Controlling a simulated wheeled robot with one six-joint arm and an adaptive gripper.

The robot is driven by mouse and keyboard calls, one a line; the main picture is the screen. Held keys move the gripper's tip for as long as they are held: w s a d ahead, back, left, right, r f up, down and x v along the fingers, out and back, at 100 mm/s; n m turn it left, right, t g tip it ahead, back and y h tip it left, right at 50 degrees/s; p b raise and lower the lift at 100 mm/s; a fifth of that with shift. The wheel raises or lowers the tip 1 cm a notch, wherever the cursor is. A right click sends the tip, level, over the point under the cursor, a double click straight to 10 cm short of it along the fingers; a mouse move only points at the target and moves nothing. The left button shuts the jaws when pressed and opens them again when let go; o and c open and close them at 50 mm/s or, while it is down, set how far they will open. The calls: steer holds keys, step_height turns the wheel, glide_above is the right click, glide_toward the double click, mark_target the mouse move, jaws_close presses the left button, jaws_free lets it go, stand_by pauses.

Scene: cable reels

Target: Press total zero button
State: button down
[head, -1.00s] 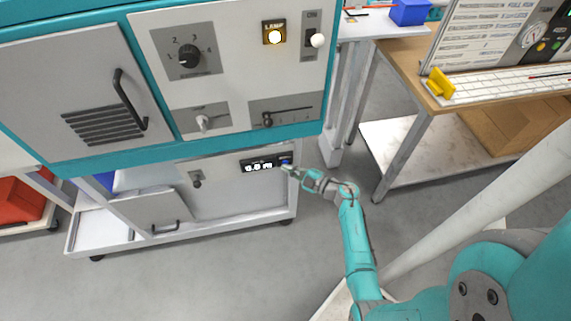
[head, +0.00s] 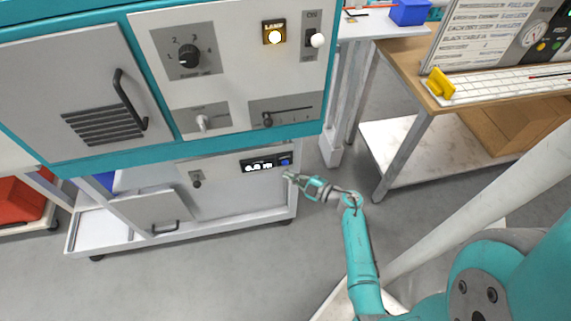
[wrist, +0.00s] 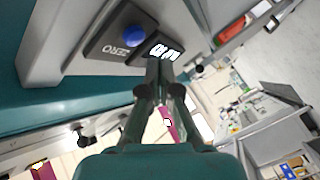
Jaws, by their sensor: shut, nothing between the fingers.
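The blue zero button (head: 285,161) sits at the right end of a dark display panel on the lower white cabinet front. In the wrist view the blue round button (wrist: 135,34) is next to the label "ZERO", with the lit white digits of the display (wrist: 165,52) to its right. My gripper (head: 287,175) is shut and empty, just below the button in the head view. In the wrist view its fingertips (wrist: 160,64) lie close to the display and below the button. I see no contact with the button.
Above is a teal-edged panel with a dial (head: 188,56), a lit lamp (head: 274,35) and a slider (head: 267,120). A wooden-topped table (head: 440,105) with a yellow object (head: 441,84) stands at the right. Grey floor is clear in front of the cabinet.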

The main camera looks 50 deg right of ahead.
steer(key=shift+s+a, duration=0.55)
steer(key=shift+s, duration=0.2)
steer(key=shift+s+a, duration=0.5)
steer(key=shift+s, duration=0.25)
steer(key=shift+a, duration=0.1)
steer(key=s+a+r+m+t+h, duration=0.1)
steer(key=s+a+r+m+t, duration=0.1)
steer(key=s+a+r, duration=0.4)
steer(key=s+a+r+m+t+h, duration=0.1)
steer(key=s+a+r+m+h, duration=0.2)
steer(key=a, duration=0.6)
steer(key=s+a+r+m+g, duration=0.2)
steer(key=s+r, duration=0.4)
steer(key=s, duration=0.4)
steer(key=s+a+r+m+g, duration=0.3)
steer(key=s+r+m, duration=0.2)
steer(key=s, duration=0.6)
steer(key=shift+a+r, duration=0.3)
steer(key=shift+r, duration=0.1)
steer(key=shift+s, duration=0.1)
